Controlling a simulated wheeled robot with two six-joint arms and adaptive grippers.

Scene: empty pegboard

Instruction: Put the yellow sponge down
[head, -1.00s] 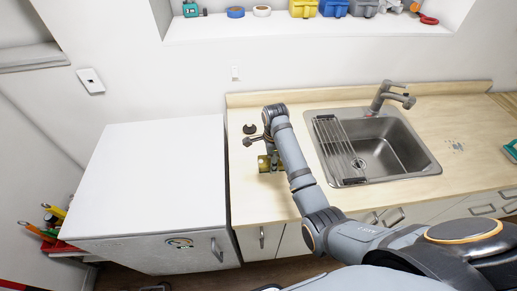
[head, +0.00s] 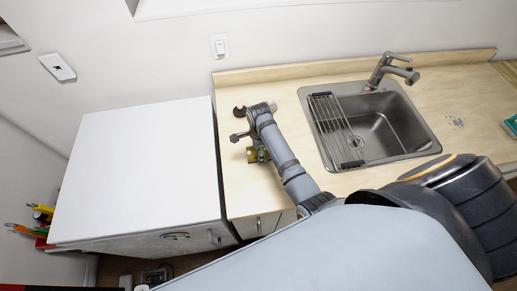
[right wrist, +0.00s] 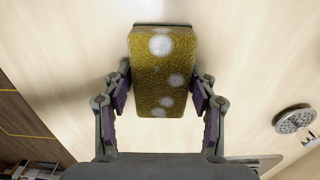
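The yellow sponge (right wrist: 163,70), with pale round spots, is upright in the right wrist view between the two fingers of my right gripper (right wrist: 163,92). The purple finger pads lean in against its sides. In the head view, a small part of the sponge (head: 252,155) shows beside my right gripper (head: 261,153), low over the wooden counter (head: 240,195), left of the sink. My arm hides much of it. I cannot tell whether its underside touches the counter. My left gripper is not in view.
A metal sink (head: 395,125) with a drying rack (head: 335,130) and a faucet (head: 385,70) is to the right. A white cabinet (head: 140,160) stands left of the counter. A round metal piece (right wrist: 295,120) shows at the wrist view's right.

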